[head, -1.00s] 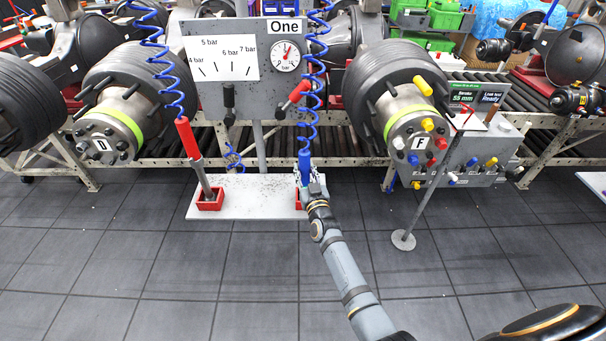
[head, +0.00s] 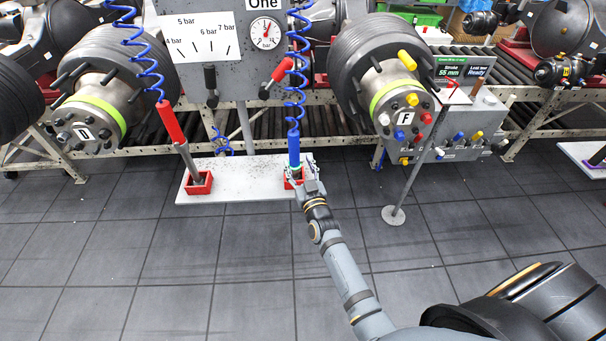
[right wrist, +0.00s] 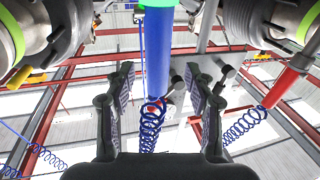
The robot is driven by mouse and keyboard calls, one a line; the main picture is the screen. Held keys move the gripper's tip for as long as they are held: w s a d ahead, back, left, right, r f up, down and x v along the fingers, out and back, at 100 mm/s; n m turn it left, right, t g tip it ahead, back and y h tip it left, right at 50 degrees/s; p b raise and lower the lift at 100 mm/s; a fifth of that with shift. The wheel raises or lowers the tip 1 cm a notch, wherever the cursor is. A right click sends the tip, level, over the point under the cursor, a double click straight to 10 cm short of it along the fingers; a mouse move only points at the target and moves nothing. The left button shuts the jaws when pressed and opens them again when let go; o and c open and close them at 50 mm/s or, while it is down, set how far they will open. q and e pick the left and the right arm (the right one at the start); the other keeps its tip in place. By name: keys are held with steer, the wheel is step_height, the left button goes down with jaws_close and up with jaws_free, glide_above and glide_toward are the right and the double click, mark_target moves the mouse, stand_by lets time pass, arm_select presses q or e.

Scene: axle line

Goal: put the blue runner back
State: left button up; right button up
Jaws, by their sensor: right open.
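The blue runner (head: 293,148) stands upright at the right end of the white shelf (head: 238,180), under a blue coiled hose. Its lower end meets a red holder (head: 288,183), partly hidden by my gripper; I cannot tell how deep it sits. My right gripper (head: 303,178) is open at the runner's lower part. In the right wrist view the blue runner (right wrist: 158,55) shows between the two spread fingers of my right gripper (right wrist: 161,85), with gaps on both sides. My left gripper is not in view.
A red runner (head: 171,122) leans in the left red holder (head: 199,183). A grey panel with a gauge (head: 266,32) stands behind. Hubs D (head: 88,125) and F (head: 402,110) flank it. A thin stand (head: 394,214) rises at right. The front floor is clear.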

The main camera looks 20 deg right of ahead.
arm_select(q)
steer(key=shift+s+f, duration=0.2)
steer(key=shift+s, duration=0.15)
arm_select(e)
steer(key=s, duration=0.5)
steer(key=shift+s+a+f, duration=0.15)
steer(key=shift+s+f, duration=0.05)
steer(key=shift+s, duration=0.1)
